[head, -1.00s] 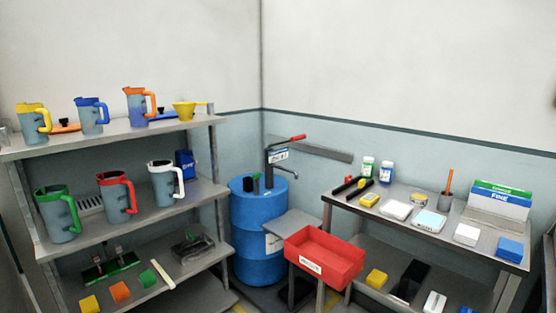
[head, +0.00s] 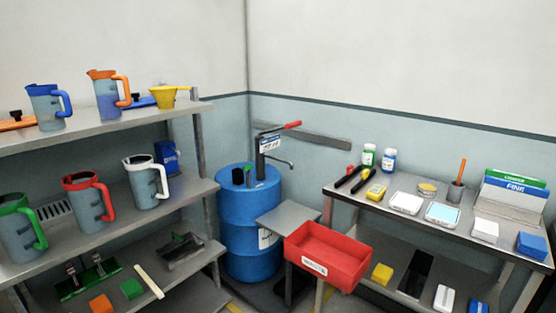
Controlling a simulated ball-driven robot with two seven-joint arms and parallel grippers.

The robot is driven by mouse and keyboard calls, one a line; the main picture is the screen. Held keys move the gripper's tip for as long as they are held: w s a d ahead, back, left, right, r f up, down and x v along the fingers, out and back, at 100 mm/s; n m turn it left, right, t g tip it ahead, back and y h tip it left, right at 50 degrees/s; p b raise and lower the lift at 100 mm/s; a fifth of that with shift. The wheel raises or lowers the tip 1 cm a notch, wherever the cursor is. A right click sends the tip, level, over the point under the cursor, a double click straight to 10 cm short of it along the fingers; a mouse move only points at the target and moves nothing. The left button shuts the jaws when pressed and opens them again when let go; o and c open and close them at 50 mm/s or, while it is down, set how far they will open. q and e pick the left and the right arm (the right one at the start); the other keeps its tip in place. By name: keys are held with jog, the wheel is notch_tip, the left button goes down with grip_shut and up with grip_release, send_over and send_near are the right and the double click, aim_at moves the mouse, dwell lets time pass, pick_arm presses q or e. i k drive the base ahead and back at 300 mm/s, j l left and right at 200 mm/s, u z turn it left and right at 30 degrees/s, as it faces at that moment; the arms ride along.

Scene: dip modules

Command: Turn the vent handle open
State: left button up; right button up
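A blue drum (head: 248,215) stands on the floor in the corner, between the shelf and the table. A dark hand pump (head: 261,163) rises from its lid, with a red-ended lever (head: 291,125) pointing right and a spout to the right. A small dark upright fitting with a green part (head: 240,176) sits on the lid left of the pump. It may be the vent handle, but it is too small to tell whether it is open. Neither of my grippers shows in the head view.
The left shelf (head: 100,134) holds several jugs and a yellow funnel (head: 168,96). A small grey stand (head: 288,218) and a red tray (head: 327,255) stand in front of the drum's right side. The right table (head: 400,216) carries bottles, scales and boxes.

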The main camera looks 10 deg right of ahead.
aim_at(247, 168)
jog(key=i+j+z, duration=0.2)
jog(key=i+z, duration=0.15)
jog(key=z, duration=0.5)
